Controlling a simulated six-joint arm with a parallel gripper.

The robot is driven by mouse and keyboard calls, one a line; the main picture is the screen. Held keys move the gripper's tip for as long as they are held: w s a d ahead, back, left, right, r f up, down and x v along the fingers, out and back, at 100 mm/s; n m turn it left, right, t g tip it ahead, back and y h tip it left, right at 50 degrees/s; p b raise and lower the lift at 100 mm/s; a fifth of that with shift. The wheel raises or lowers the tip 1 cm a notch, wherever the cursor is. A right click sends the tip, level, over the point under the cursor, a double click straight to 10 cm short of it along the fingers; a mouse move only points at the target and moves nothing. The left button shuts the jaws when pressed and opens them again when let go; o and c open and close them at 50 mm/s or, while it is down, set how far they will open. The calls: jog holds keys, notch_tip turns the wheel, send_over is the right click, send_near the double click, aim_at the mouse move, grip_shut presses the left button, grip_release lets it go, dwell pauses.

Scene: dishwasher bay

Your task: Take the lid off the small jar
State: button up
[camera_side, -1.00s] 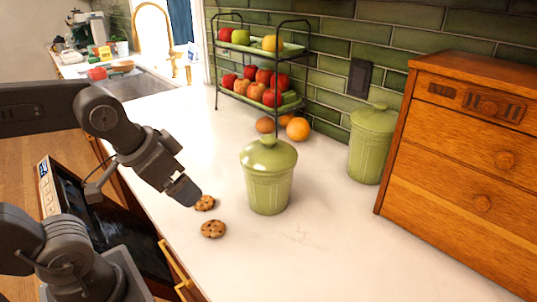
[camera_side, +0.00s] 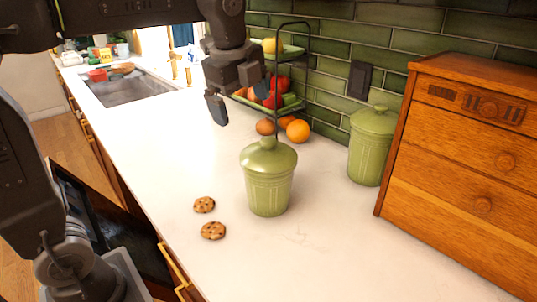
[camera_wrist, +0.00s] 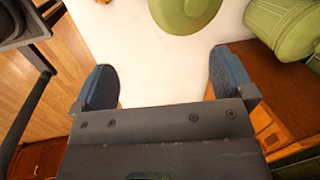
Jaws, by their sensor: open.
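A green lidded jar (camera_side: 268,190) stands upright in the middle of the counter, its domed, knobbed lid (camera_side: 268,153) seated on top. A second green lidded jar (camera_side: 371,150) stands at the back right, beside the wooden box. My gripper (camera_side: 236,95) is open and empty above the counter, above and a little left of the middle jar and not touching it. In the wrist view the open fingers (camera_wrist: 160,88) point toward a green lid (camera_wrist: 185,12) at the top edge, partly cut off. The other green jar (camera_wrist: 284,25) shows at the upper right there.
Two cookies (camera_side: 208,218) lie left of the middle jar. A wooden drawer box (camera_side: 470,160) stands at the right. A two-tier fruit rack (camera_side: 308,75) and loose oranges (camera_side: 298,131) are behind. The front counter (camera_side: 330,255) is clear.

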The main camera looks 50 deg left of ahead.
aim_at(268, 140)
jog(key=w+m+g, duration=0.1)
jog(key=w+m, duration=0.6)
jog(key=m, duration=0.1)
jog(key=f, duration=0.4)
jog(key=a+f, duration=0.1)
jog(key=f, duration=0.3)
jog(key=w+f, duration=0.1)
jog(key=f, duration=0.4)
jog(key=shift+a+f, duration=0.1)
jog(key=shift+a, duration=0.25)
jog(key=shift+f, duration=0.1)
jog(key=c, duration=1.1)
